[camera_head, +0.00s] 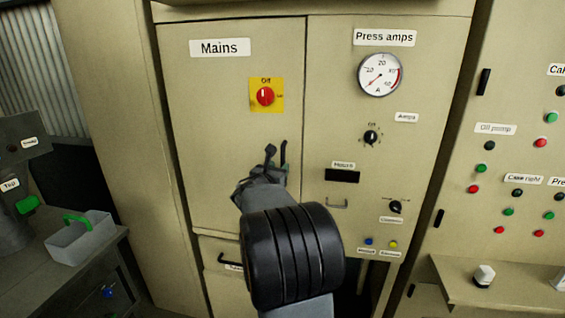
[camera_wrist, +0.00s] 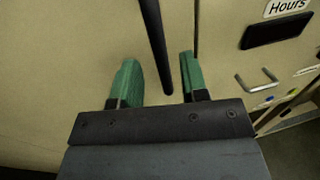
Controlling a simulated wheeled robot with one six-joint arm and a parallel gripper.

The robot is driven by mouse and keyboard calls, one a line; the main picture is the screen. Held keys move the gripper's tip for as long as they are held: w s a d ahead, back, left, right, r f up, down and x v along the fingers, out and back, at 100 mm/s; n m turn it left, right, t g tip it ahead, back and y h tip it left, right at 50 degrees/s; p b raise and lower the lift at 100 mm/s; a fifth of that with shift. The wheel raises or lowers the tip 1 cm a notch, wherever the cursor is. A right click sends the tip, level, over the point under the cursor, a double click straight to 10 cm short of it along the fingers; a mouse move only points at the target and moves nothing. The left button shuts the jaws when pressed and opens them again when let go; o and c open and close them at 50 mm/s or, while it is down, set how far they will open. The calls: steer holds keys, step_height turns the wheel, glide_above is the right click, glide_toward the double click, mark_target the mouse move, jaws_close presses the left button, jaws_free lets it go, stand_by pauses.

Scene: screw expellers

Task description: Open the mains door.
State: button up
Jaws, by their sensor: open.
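The mains door (camera_head: 205,130) is a tall beige cabinet panel under a "Mains" label, and it looks shut. It carries a red rotary switch (camera_head: 265,97) on a yellow plate marked "Off" at the top. Its black vertical bar handle (camera_head: 284,153) is near the door's right edge. My gripper (camera_head: 273,168) is at the handle, partly hidden by my own wrist. In the wrist view, my gripper's green fingers (camera_wrist: 158,72) are open. The handle (camera_wrist: 154,40) runs between them, with a gap on each side. How deep it lies between them is hard to tell.
Right of the door seam is a fixed-looking panel with an ammeter (camera_head: 380,75), knobs and a small metal pull (camera_head: 336,203). A lower drawer or door with a dark handle (camera_head: 225,262) lies below. A grey caddy (camera_head: 80,238) stands on the left bench.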

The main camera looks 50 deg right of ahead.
steer(key=shift+p+x, duration=0.35)
steer(key=shift+x, duration=1.7)
steer(key=shift+c, duration=0.2)
jaws_close()
